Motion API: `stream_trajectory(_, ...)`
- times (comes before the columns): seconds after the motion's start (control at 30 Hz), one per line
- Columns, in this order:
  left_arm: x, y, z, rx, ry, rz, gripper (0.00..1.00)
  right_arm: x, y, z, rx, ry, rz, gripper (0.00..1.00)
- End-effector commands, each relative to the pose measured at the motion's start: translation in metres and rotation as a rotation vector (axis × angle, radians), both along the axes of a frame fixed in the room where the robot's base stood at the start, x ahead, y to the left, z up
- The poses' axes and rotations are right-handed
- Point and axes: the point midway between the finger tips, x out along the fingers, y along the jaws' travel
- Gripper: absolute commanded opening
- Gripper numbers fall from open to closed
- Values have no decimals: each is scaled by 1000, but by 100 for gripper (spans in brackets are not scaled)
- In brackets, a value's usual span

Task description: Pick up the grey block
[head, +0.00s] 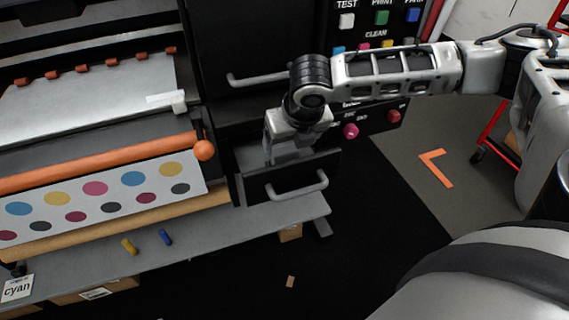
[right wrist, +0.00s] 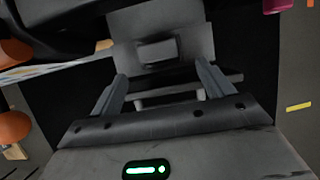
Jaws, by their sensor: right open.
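My right gripper (head: 284,152) is open over the pulled-out drawer (head: 292,180), pointing down into it. In the right wrist view its two fingers (right wrist: 161,70) stand wide apart with nothing between them. The grey block (right wrist: 158,50) lies on the grey drawer floor, beyond the fingertips and roughly in line with the gap between them. It looks apart from both fingers. In the head view the gripper and drawer front hide the block. My left gripper is not in view.
The drawer's handle (head: 297,187) sticks out at the front. A printing machine with an orange roller (head: 100,162) and a dotted sheet (head: 105,195) stands left. A control panel with coloured buttons (head: 382,17) is behind. Two small pegs (head: 147,242) lie on the grey ledge.

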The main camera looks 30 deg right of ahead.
Motion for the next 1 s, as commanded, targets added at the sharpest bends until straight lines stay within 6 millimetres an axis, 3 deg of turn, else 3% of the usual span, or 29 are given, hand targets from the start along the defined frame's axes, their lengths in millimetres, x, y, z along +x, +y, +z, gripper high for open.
stream_trajectory(0.1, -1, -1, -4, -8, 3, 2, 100, 6, -1, -17, 0, 2, -1, 80)
stream_trajectory(0.33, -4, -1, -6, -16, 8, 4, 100, 14, -3, -31, -1, 0, 0, 80)
stream_trajectory(0.6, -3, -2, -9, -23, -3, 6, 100, 33, -6, -64, -1, 0, 0, 80)
stream_trajectory(0.9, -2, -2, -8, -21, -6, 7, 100, 35, -7, -68, 1, 0, 0, 80)
stream_trajectory(0.93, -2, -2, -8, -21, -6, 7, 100, 35, -7, -68, 1, 0, 0, 77)
stream_trajectory(1.0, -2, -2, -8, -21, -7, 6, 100, 35, -7, -68, 1, 0, 0, 58)
